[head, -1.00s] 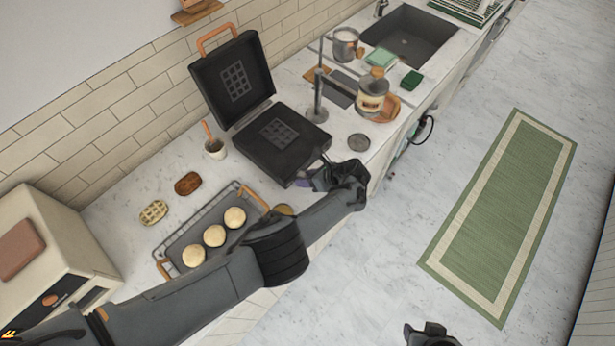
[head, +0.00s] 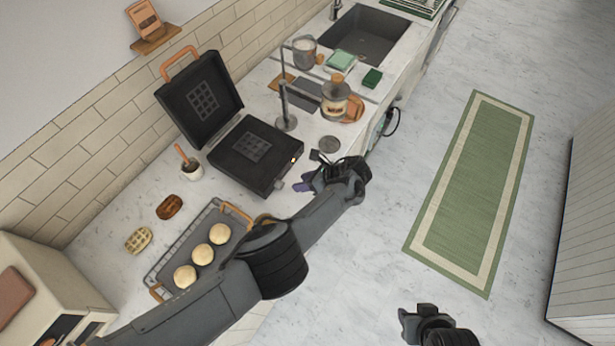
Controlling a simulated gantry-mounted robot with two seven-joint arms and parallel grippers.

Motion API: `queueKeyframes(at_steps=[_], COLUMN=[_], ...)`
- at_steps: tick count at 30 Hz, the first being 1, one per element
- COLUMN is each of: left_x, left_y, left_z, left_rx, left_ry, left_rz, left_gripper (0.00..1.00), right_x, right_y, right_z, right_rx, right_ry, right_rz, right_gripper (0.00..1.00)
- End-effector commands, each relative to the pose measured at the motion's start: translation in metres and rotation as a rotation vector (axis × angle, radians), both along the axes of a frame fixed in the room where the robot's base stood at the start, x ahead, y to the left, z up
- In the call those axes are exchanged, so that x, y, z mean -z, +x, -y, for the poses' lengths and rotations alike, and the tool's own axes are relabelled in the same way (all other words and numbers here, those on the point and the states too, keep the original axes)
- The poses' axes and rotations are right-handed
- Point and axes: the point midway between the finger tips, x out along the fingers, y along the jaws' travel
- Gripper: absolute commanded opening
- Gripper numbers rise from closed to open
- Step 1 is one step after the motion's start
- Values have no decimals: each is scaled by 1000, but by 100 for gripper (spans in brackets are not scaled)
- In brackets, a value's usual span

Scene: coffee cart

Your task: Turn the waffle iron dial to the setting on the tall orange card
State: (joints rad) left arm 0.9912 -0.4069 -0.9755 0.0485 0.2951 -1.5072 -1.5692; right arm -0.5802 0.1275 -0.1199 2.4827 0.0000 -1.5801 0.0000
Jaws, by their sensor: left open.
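The black waffle iron (head: 253,155) stands open on the counter, its lid (head: 200,98) tipped back toward the wall. My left gripper (head: 314,170) is open just off the front right side of the iron, with a small gap between. The dial cannot be made out clearly beside the gripper. An orange card (head: 145,19) stands on a small wooden wall shelf at the top left; its marking is too small to read. My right gripper (head: 418,318) hangs over the floor at the bottom; its finger state is unclear.
A tray (head: 160,268) of dough balls lies under my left forearm. A jar (head: 334,103) and sink (head: 365,35) are farther back. The floor by the green rug (head: 474,190) is clear.

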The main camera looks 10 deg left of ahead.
Motion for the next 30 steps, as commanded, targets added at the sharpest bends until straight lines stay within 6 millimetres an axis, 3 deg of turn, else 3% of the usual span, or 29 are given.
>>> queueKeyframes(at_steps=[7,30], left_x=[-9,-10], left_y=[-1,-2], left_z=[8,10], left_rx=[1,1], left_ry=[1,2], left_rz=[1,2], left_gripper=[42,42], right_x=[-9,-10], right_y=[0,0], right_z=[0,-3], right_rx=[1,7], right_ry=[1,12], right_rz=[-2,-4], right_gripper=[43,43])
